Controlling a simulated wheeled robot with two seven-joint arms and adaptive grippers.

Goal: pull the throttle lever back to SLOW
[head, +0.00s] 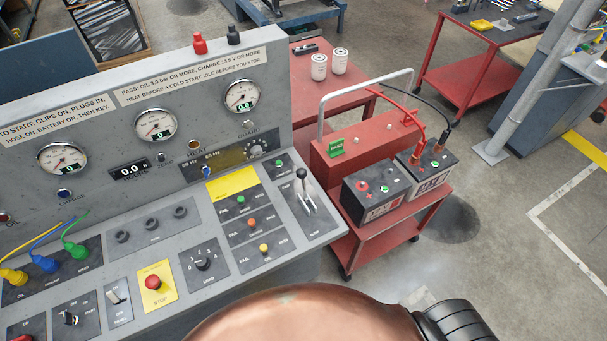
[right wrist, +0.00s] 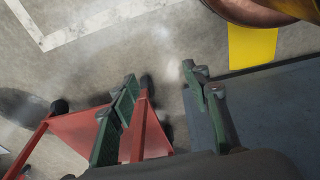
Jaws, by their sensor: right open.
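The throttle lever (head: 303,188) stands on a dark plate at the right end of the grey console's sloped top. It has a black knob on a pale metal stalk, and its knob end leans toward the gauge panel. No gripper touches the lever in the head view. My right gripper (right wrist: 160,75) shows in the right wrist view, with its green fingers spread apart and only floor and part of a red frame seen between them. The lever is not seen in that view. My left gripper is in neither view.
A red cart (head: 347,245) with two batteries stands close right of the console (head: 140,245). A red stop button (head: 153,282), a selector knob (head: 203,263) and small toggles (head: 241,200) sit left of the lever. Bare floor (head: 500,230) lies right of the cart.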

